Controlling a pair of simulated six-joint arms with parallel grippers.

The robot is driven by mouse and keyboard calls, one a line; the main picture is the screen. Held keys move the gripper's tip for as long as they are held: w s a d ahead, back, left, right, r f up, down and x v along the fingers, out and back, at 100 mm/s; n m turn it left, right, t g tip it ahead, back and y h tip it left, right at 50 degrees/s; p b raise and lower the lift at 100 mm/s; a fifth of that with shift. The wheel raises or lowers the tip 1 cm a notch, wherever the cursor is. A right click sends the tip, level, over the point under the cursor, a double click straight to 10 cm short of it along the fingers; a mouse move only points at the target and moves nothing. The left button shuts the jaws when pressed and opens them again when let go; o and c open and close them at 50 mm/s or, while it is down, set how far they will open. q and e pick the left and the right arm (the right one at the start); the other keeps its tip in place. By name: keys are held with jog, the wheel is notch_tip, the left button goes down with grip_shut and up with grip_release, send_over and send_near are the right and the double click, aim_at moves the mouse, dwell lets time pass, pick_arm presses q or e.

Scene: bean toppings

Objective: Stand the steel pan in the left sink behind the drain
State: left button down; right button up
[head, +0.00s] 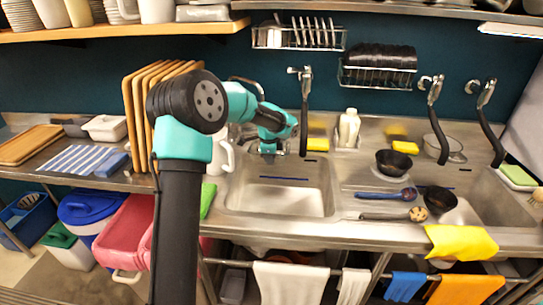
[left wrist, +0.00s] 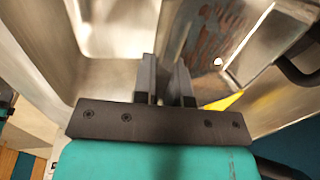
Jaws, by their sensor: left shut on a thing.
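In the left wrist view a steel pan (left wrist: 215,38) with brown residue inside and a dark handle (left wrist: 297,72) lies just beyond my left gripper. My left gripper (left wrist: 164,72) is shut on its near edge. In the head view my left gripper (head: 276,142) is behind the left sink (head: 282,200), near its back edge. I cannot make the pan out clearly there, with my arm in the way. The left sink looks empty, and its drain is not clear to me. My right gripper is not in view.
Black taps (head: 304,115) rise behind the sinks. The right sink area holds a black bowl (head: 392,163), a second dark bowl (head: 439,200), a blue spoon (head: 390,195) and a brush (head: 395,215). A white bottle (head: 349,128) and a yellow sponge (head: 318,144) stand at the back.

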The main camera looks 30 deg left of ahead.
pick_arm(q)
jog(key=shift+f, duration=0.1)
jog(key=shift+w+d+f, duration=0.4)
jog(key=shift+d+f, duration=0.35)
jog(key=shift+f, duration=3.05)
jog(key=shift+w+d+f, duration=0.35)
jog(key=shift+d+f, duration=0.45)
jog(key=shift+f, duration=2.95)
jog(key=shift+w+d+f, duration=0.4)
jog(key=shift+d+f, duration=0.35)
jog(key=shift+f, duration=4.8)
jog(key=c, duration=1.1)
grip_release()
jog(key=shift+r, duration=0.1)
jog(key=s+r, duration=0.1)
jog(key=r, duration=0.4)
jog(key=d+r, duration=0.1)
jog(key=r, duration=0.5)
jog(key=s+r, duration=0.1)
jog(key=r, duration=0.5)
jog(key=shift+s+d, duration=0.15)
jog(key=shift+s, duration=0.15)
